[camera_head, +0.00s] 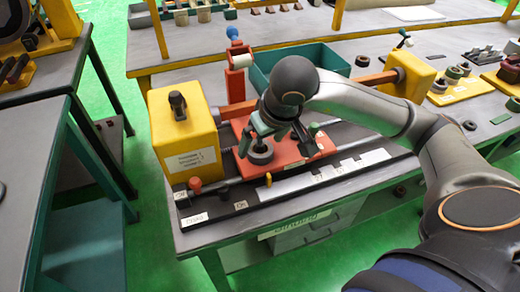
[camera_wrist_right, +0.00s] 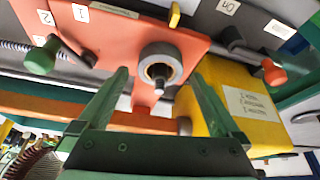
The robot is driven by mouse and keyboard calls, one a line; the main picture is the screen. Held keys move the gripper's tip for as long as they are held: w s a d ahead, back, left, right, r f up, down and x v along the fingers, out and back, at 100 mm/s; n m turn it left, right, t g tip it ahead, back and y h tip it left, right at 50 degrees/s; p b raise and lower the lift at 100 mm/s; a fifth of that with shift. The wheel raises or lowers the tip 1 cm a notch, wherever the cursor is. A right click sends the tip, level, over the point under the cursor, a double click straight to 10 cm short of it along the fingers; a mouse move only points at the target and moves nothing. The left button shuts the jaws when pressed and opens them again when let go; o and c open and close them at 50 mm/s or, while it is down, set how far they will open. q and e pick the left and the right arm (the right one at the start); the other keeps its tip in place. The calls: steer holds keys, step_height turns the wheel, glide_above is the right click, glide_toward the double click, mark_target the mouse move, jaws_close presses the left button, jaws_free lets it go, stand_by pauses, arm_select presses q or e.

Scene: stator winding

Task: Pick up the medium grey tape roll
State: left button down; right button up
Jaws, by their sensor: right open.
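A grey tape roll (camera_head: 261,154) sits on the red plate (camera_head: 290,152) of the winding machine, around a metal spindle. In the right wrist view the roll (camera_wrist_right: 172,52) shows as a grey ring with the spindle (camera_wrist_right: 157,86) in its middle. My right gripper (camera_head: 259,133) is just above the roll in the head view. In the right wrist view my gripper (camera_wrist_right: 160,75) is open, with one green finger on each side of the roll's line. No contact with the roll can be made out. My left gripper is not in view.
A yellow labelled box (camera_head: 184,133) stands left of the plate. A teal bin (camera_head: 290,62) is behind it. Several other rolls (camera_head: 454,73) lie at the right on a yellow tray (camera_head: 462,91). A green-knobbed handle (camera_wrist_right: 42,57) and a red knob (camera_wrist_right: 274,72) stick up near the plate.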

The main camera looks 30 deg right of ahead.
steer(key=shift+x, duration=0.85)
steer(key=shift+c, duration=0.2)
steer(key=c, duration=1.3)
steer(key=shift+r, duration=0.15)
